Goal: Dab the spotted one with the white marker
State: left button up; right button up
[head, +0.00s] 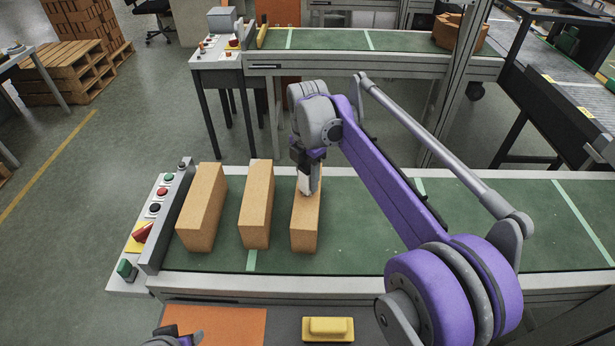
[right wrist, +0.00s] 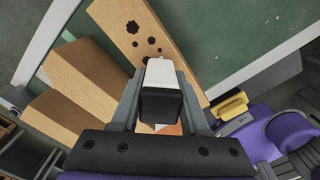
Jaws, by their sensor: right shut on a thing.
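Three tan bricks stand in a row on the green belt: a left brick (head: 201,207), a middle brick (head: 256,217) and a right brick (head: 304,232). In the right wrist view the brick nearest my gripper is the spotted brick (right wrist: 184,68), with several dark spots on one face. It appears to be the right brick; its spots do not show in the head view. My right gripper (head: 309,180) is shut on the white marker (right wrist: 160,72), over the far part of that brick. Whether the marker touches it I cannot tell. My left gripper's jaws are out of view.
A control panel (head: 163,205) with buttons borders the belt's left end. An orange mat (head: 222,325) and a yellow block (head: 328,329) lie at the front. The belt (head: 355,222) is clear right of the bricks, under my right arm.

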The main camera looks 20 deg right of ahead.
aim_at(308, 165)
jog(key=shift+r+p, duration=1.95)
jog(key=shift+r, duration=1.55)
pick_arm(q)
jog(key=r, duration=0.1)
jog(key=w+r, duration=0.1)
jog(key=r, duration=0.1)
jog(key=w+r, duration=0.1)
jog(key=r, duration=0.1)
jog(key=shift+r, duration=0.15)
